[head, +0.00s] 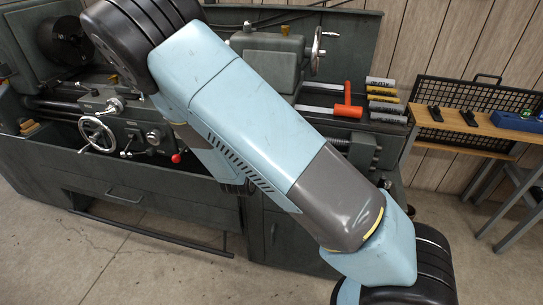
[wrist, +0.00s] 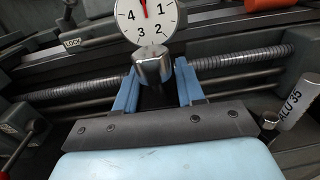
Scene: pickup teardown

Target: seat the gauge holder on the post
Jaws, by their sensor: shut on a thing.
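In the wrist view, my gripper (wrist: 157,82) has its two blue fingers on either side of a shiny metal piece, which I take to be the gauge holder (wrist: 153,65). The gripper is shut on it. A round white dial gauge (wrist: 148,17) with large numbers and a red needle shows just above the holder, its top cut off by the frame edge. I cannot make out the post; the holder and fingers may hide it. In the head view my own arm covers the middle of the lathe (head: 120,185), and the gripper, holder and gauge do not show.
A threaded lead screw (wrist: 240,59) and rods run across behind the fingers. An "ALU 35" cylinder (wrist: 298,103) stands at right; a LOCK label (wrist: 72,43) is at left.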

